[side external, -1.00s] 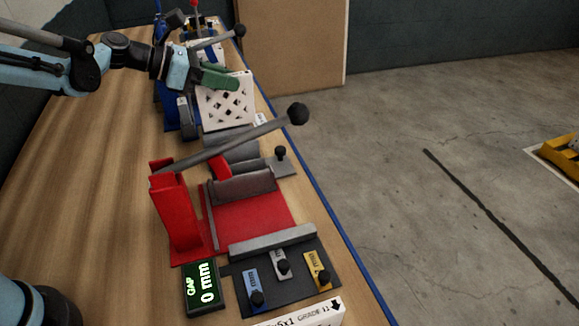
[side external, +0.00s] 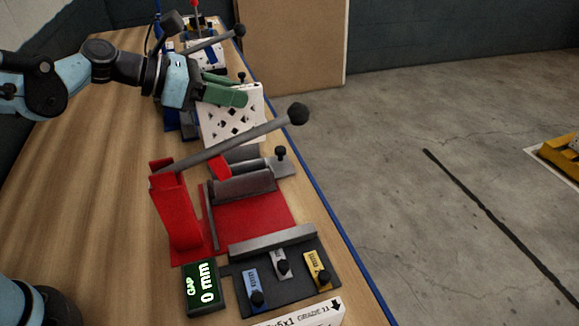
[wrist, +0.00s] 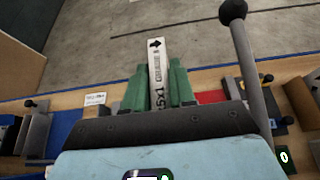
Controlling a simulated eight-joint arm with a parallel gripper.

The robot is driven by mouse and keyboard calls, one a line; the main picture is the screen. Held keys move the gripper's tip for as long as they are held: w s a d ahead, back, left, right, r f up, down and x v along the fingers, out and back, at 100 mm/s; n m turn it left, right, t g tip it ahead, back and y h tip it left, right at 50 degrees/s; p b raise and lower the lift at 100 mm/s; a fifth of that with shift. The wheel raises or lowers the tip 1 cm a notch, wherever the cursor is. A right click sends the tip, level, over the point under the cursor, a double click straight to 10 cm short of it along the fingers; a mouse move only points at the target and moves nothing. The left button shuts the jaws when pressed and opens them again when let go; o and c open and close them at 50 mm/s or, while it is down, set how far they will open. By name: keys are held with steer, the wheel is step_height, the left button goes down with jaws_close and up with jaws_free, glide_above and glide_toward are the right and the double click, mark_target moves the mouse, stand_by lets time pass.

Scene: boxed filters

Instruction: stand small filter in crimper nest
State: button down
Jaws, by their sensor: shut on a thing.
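My gripper (side external: 238,97) has green fingers and is shut on a white filter (side external: 232,123) with a lattice of dark holes. The filter is held roughly upright behind the red press, partly behind its lever. In the wrist view the filter (wrist: 157,70) shows its narrow edge, with an arrow and "GRADE" print, between the green fingers (wrist: 157,90). The red crimper-like press (side external: 178,215) has a long black-knobbed lever (side external: 230,138), a red bed (side external: 250,217) and grey bars. No filter shows on the red bed. I cannot tell whether the held filter touches anything below.
A display (side external: 202,285) reads "GAP 0 mm". Blue, grey and yellow knobbed gauge blocks (side external: 318,268) lie on a dark plate. Another white "GRADE 11" filter edge (side external: 310,315) is at the bottom. Another levered device stands at the back. Bare wood (side external: 100,190) lies left.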

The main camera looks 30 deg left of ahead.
mark_target(234, 131)
steer(key=shift+f, duration=2.3)
steer(key=shift+f, duration=1.65)
steer(key=shift+f, duration=0.35)
steer(key=shift+f, duration=1.5)
steer(key=c, duration=0.9)
jaws_free()
steer(key=shift+o, duration=0.2)
